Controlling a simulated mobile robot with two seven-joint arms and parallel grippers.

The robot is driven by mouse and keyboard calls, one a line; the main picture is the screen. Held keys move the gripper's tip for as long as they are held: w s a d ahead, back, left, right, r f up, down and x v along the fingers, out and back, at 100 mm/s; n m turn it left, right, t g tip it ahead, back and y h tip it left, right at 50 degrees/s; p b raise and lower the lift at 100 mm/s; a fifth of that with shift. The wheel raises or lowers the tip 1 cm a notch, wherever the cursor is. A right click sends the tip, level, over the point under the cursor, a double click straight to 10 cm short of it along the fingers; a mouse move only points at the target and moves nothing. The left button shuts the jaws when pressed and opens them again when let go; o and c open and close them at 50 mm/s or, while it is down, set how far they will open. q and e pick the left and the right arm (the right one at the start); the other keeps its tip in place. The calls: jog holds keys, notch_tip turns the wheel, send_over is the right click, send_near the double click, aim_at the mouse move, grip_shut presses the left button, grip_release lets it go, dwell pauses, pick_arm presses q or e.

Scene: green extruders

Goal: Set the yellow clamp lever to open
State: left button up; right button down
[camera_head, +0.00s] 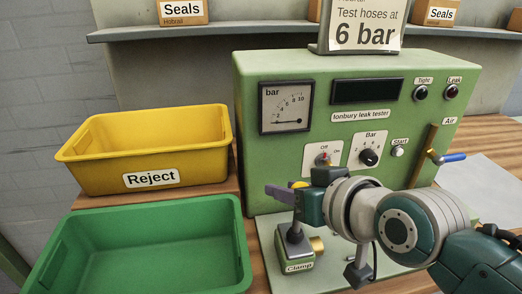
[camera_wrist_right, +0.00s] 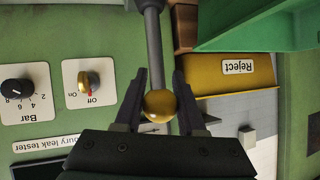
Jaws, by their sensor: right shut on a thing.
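The green clamp (camera_head: 299,250) stands on a pale green plate in front of the leak tester, with a brass knob (camera_head: 317,245) on its right side. Its grey lever shaft rises about upright and ends in a yellow ball, mostly hidden by my gripper in the head view. In the right wrist view the yellow ball of the lever (camera_wrist_right: 159,105) sits between the fingers, its grey rod running to the top of the picture. My right gripper (camera_head: 285,193) is shut on the lever at its ball end; it also shows in the right wrist view (camera_wrist_right: 159,85). My left gripper is out of view.
The green tester (camera_head: 330,160) stands close behind the gripper, with dials, a Start button (camera_head: 398,152) and a blue-handled air valve (camera_head: 450,158). A yellow Reject bin (camera_head: 150,180) and a green bin (camera_head: 60,250) stand at left. A paper sheet (camera_head: 485,180) lies at right.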

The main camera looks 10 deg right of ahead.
jog(key=shift+s+d+f, duration=0.1)
jog(key=shift+s+f, duration=0.05)
jog(key=shift+f, duration=0.2)
jog(key=c, duration=1)
grip_release()
jog(key=o, duration=0.5)
jog(key=shift+r, duration=0.15)
jog(key=shift+r, duration=0.15)
jog(key=p+v, duration=0.2)
jog(key=v, duration=0.7)
jog(key=shift+s+d, duration=0.1)
jog(key=shift+s, duration=0.25)
